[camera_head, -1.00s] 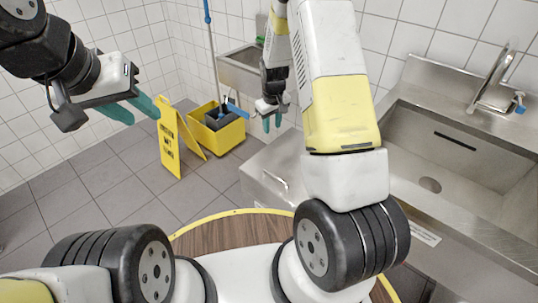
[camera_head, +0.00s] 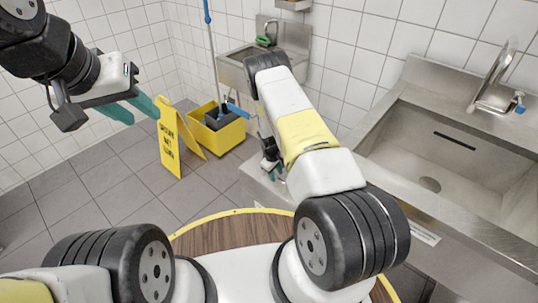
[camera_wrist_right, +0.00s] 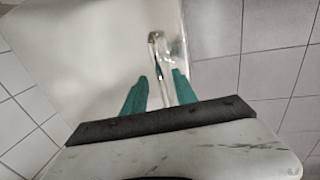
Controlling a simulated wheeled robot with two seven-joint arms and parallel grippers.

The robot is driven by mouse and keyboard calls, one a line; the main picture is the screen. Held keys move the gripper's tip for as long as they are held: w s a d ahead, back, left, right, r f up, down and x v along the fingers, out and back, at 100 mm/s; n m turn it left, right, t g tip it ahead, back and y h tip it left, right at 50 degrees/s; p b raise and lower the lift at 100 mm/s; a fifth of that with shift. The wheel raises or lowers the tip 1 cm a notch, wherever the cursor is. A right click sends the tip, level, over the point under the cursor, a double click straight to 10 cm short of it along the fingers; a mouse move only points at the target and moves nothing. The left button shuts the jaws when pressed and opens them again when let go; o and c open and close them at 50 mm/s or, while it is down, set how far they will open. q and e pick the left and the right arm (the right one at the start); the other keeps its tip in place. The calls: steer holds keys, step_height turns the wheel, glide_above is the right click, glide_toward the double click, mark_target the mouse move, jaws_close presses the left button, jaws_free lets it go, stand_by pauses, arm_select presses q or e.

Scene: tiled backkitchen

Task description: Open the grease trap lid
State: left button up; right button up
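The grease trap (camera_head: 256,193) is a low metal box on the floor in front of the sink, partly hidden by my right arm in the head view. In the right wrist view its pale lid (camera_wrist_right: 95,55) fills the upper left, with a slim metal handle (camera_wrist_right: 156,55) on it. My right gripper (camera_head: 273,172) is low over the box. In the wrist view its teal fingers (camera_wrist_right: 159,92) are apart, with the handle's bar lined up between them; contact cannot be told. My left gripper (camera_head: 132,108) is open and empty, raised at the left, away from the box.
A large steel sink (camera_head: 430,160) stands to the right, and a smaller basin (camera_head: 235,70) is at the back. A yellow mop bucket (camera_head: 218,135) and a yellow wet-floor sign (camera_head: 172,142) stand beyond the box. The tiled floor (camera_head: 100,185) at left is clear.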

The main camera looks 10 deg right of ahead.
steer(key=shift+w+d+f, duration=0.1)
steer(key=shift+f, duration=0.55)
jaws_close()
stand_by(1.0)
